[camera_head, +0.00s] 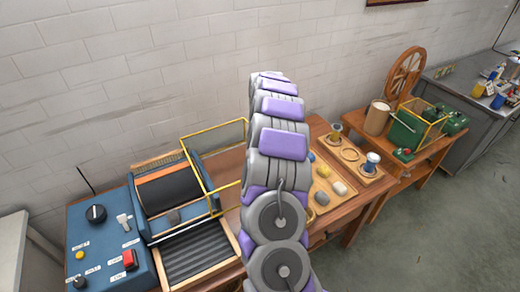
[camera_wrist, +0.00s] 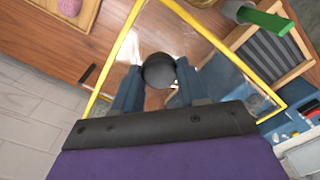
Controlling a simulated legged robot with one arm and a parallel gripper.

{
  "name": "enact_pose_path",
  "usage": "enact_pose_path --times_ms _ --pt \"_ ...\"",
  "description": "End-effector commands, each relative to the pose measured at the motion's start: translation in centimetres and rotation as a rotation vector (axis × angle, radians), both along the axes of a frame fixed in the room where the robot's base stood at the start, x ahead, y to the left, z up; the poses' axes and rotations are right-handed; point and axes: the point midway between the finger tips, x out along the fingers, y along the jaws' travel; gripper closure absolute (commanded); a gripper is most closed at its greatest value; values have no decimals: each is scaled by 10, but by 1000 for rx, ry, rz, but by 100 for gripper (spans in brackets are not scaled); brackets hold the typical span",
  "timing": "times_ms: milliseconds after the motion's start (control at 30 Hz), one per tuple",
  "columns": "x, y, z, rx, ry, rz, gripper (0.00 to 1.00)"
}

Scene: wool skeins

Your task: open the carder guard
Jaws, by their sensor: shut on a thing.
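The carder guard (camera_head: 213,189) is a yellow frame with a clear panel. In the head view it stands swung out at the right side of the blue carder, and the dark drum (camera_head: 170,190) is uncovered. In the wrist view the guard (camera_wrist: 262,84) spans most of the picture above the wooden table. My gripper (camera_wrist: 158,82) has its two blue-grey fingers on either side of a round black knob (camera_wrist: 158,68) at the guard and is shut on it. In the head view my arm hides the gripper and the knob.
The carder's control panel (camera_head: 97,232) with a red button is at the left. A ribbed feed tray (camera_head: 198,255) lies in front of the drum. Wool balls sit on a board (camera_head: 335,172) right of my arm. A spinning wheel (camera_head: 405,73) and green machine (camera_head: 408,130) stand farther right.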

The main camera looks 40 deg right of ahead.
Motion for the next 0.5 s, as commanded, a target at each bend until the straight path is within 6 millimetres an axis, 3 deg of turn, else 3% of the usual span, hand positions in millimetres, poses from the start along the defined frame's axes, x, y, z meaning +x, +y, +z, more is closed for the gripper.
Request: enact_pose_path --times_ms 133,167,400,500 --pt "0 0 0 -1 0 1 100" --pt "0 0 0 -1 0 1 55" --pt "0 0 0 0 0 0 33" --pt "1 -1 0 0 0 0 33"
